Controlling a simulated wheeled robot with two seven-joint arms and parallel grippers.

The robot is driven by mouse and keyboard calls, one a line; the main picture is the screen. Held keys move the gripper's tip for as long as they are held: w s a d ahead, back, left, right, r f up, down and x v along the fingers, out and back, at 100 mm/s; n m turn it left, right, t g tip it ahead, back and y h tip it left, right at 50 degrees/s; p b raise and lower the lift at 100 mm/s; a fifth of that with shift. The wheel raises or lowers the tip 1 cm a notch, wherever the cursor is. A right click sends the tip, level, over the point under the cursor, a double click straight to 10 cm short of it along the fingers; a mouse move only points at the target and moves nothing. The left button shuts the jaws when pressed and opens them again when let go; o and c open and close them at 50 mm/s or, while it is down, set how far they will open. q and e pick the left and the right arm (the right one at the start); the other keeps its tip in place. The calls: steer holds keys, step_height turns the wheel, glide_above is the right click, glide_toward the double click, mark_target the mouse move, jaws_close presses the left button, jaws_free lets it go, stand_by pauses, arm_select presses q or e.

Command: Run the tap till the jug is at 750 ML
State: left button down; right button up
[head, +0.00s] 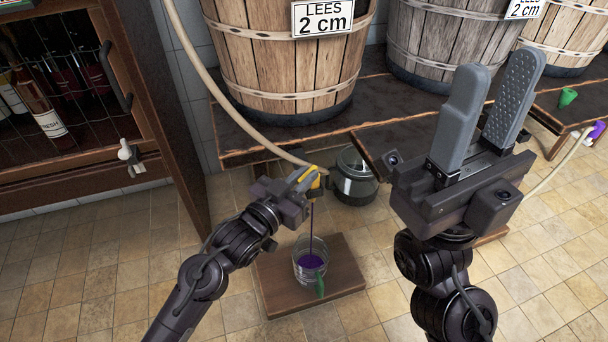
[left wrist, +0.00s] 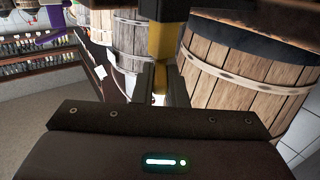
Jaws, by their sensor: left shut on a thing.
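The jug (head: 298,274) is clear, with a green handle, and stands upright on a low wooden platform. Purple liquid is inside it; its graduations are too small to read. A thin purple stream (head: 311,222) falls into the jug from the yellow tap (head: 307,172) at the end of a pale hose. My left gripper (head: 303,181) is shut on the tap, above the jug; the yellow part also shows between its fingers in the left wrist view (left wrist: 162,45). My right gripper (head: 492,105) is raised at the right, open and empty, its fingers pointing up.
A wooden barrel (head: 285,65) labelled LEES 2 cm stands on a dark bench, with more barrels to the right. A glass demijohn (head: 354,178) stands behind the tap. A bottle cabinet (head: 90,170) is at the left. Tiled floor is free around the platform (head: 345,268).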

arm_select(q)
steer(key=m+g+h, duration=0.2)
steer(key=w+a+m+g+h+p, duration=0.1)
steer(key=m+g, duration=0.1)
steer(key=m+g+h+p, duration=0.1)
steer(key=m+g+h, duration=0.1)
steer(key=g, duration=0.1)
steer(key=shift+w+a+h, duration=0.15)
steer(key=shift+w+h, duration=0.15)
steer(key=shift+w, duration=0.05)
steer(key=shift+w+m+g+h, duration=0.1)
steer(key=shift+m+g+h, duration=0.35)
steer(key=shift+g, duration=0.45)
steer(key=shift+b, duration=0.3)
steer(key=c, duration=1.4)
jaws_free()
steer(key=shift+c, duration=0.2)
